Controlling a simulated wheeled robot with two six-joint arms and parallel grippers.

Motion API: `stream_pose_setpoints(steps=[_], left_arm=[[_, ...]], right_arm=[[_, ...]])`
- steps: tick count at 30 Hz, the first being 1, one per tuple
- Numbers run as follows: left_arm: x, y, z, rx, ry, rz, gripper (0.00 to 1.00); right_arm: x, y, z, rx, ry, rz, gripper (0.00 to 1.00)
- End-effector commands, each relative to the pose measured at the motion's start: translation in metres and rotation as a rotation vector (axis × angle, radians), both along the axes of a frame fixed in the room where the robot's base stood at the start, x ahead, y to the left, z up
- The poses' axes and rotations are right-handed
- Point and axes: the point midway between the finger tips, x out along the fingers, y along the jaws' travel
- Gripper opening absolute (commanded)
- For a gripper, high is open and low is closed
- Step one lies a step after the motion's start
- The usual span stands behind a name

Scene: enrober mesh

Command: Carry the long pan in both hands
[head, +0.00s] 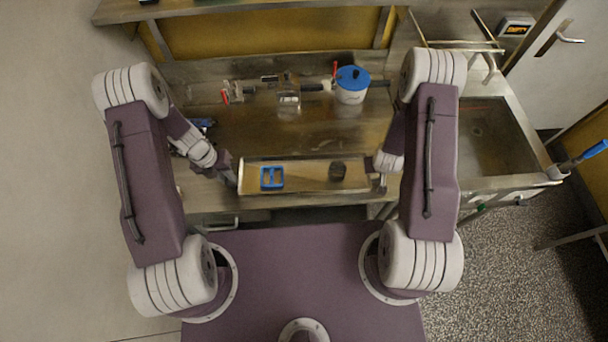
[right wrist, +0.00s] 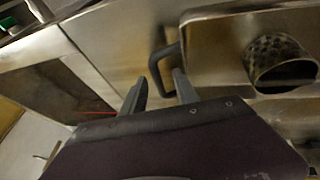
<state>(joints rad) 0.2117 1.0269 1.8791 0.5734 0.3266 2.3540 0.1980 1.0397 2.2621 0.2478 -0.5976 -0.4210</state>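The long pan (head: 305,178) is a shallow metal tray lying along the front of the worktop. A blue divided piece (head: 272,178) sits in its left part and a dark round metal cup (head: 337,170) in its right part. My left gripper (head: 232,178) is at the pan's left end; its fingers are too small to read. My right gripper (head: 378,181) is at the right end. In the right wrist view its fingers (right wrist: 160,82) are apart, with the dark pan handle (right wrist: 154,68) between their tips. The perforated cup (right wrist: 282,65) shows inside the pan (right wrist: 215,68) there.
Behind the pan stand a white pot with a blue lid (head: 351,85) and a clear jar (head: 288,100). Small tools lie along the back. A sink (head: 490,135) is on the right. The worktop (head: 240,140) between pan and jar is mostly clear.

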Motion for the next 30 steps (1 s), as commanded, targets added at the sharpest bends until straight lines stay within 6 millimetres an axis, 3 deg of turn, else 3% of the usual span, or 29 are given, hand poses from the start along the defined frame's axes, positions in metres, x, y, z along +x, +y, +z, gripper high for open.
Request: stream_pose_setpoints(steps=[11,12,14,16,30], left_arm=[[0.0004,-0.0011,-0.0076,0.001,-0.002,0.000,0.22],[0.0003,-0.0011,-0.0076,0.001,-0.001,0.000,0.19],[0.0003,-0.0011,-0.0075,0.001,-0.001,0.000,0.02],[0.0003,-0.0011,-0.0075,0.001,-0.001,0.000,0.00],[0.0003,-0.0010,-0.0075,0.001,-0.001,0.000,0.00]], right_arm=[[0.0028,-0.0016,-0.0071,0.000,0.000,0.000,0.36],[0.0028,-0.0016,-0.0071,0.000,0.000,0.000,0.33],[0.0028,-0.0016,-0.0070,0.000,0.000,0.000,0.17],[0.0028,-0.0016,-0.0070,0.000,0.000,0.000,0.00],[0.0028,-0.0017,-0.0068,0.000,0.000,0.000,0.00]])
